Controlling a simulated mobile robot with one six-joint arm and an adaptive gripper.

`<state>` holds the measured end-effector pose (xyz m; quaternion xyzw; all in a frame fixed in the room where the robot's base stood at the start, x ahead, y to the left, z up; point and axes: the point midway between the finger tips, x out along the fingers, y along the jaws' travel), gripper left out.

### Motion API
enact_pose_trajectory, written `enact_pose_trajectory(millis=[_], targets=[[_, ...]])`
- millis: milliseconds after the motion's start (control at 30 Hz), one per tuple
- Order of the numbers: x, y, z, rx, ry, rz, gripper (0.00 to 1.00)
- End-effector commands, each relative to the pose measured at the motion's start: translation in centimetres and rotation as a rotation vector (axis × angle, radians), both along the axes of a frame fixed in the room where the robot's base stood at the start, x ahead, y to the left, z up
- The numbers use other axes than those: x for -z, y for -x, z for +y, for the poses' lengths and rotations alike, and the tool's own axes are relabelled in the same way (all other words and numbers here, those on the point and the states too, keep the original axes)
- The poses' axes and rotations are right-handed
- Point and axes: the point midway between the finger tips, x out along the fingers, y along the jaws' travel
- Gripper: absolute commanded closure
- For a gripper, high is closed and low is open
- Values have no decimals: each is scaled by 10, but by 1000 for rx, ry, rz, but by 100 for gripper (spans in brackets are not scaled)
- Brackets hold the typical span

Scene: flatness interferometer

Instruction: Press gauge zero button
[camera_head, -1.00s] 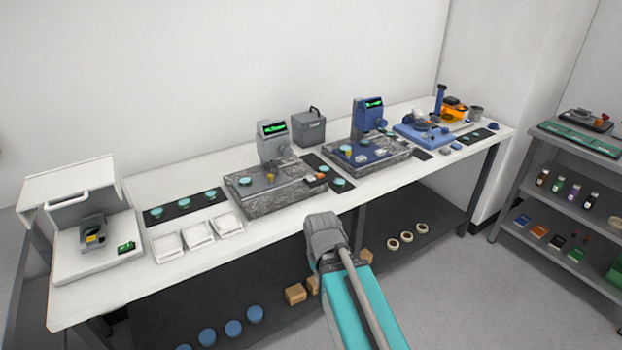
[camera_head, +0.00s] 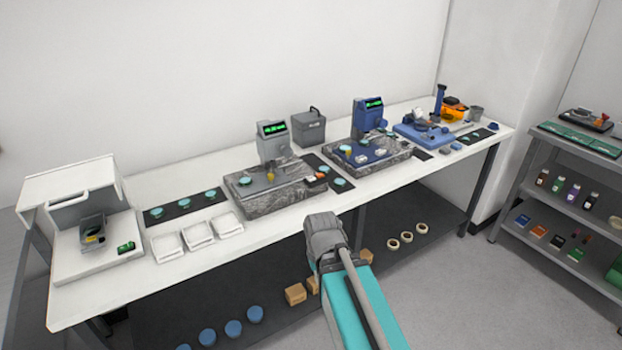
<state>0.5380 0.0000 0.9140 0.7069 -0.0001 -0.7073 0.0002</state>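Two gauges with green lit displays stand on granite plates on the white bench. The grey gauge (camera_head: 272,141) is on the left plate (camera_head: 262,201), and the blue gauge (camera_head: 368,115) is on the right plate (camera_head: 390,161). Their displays are too small to read, and I cannot make out a zero button on either. Small orange and dark items (camera_head: 317,179) lie at the right edge of the left plate. My arm reaches up from the bottom, in front of the bench. Its grey end (camera_head: 323,236) shows, but the fingers are not clearly visible.
White trays (camera_head: 197,235) and a dark mat with teal discs (camera_head: 184,209) lie left of the grey gauge. A white open-front enclosure (camera_head: 72,190) stands at the far left. A grey case (camera_head: 308,128) stands behind the plates. A shelf rack (camera_head: 570,184) is at right.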

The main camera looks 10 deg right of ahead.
Motion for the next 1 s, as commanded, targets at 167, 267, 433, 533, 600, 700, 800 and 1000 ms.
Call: enact_pose_trajectory(millis=[167, 267, 433, 533, 600, 700, 800, 1000], targets=[[-1, -5, 0, 2, -5, -6, 100], [-4, -15, 0, 7, -16, -19, 100], [-14, -47, 0, 22, -52, -64, 100], [-22, -75, -1, 38, -83, -105, 100], [-28, -97, -2, 51, -108, -139, 100], [-39, -130, -4, 73, -147, -190, 100], [-50, -164, -8, 97, -184, -243, 100], [-74, -229, -18, 150, -258, -348, 100]])
